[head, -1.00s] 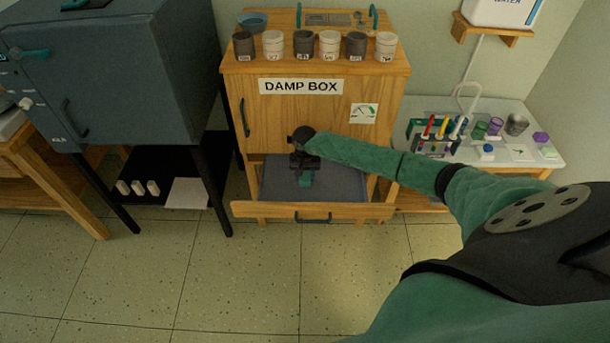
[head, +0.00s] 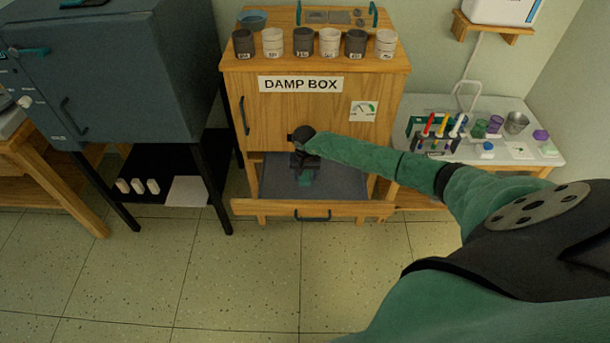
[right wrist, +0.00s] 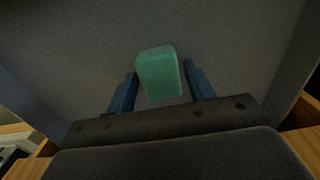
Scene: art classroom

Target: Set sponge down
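The teal sponge (head: 305,179) is at the grey floor of the damp box's open drawer (head: 340,184). In the right wrist view the sponge (right wrist: 160,73) sits between the two blue fingers of my right gripper (right wrist: 161,72), with a narrow gap showing on each side. The right gripper (head: 304,171) points down into the drawer, and its fingers look open around the sponge. The damp box (head: 300,110) is a wooden cabinet with a labelled front. My left gripper is not in view.
Several grey and white cups (head: 329,42) stand on top of the damp box. A white side table (head: 480,157) with pens and cups is at the right. A dark kiln (head: 110,80) stands at the left. The tiled floor (head: 240,270) in front is clear.

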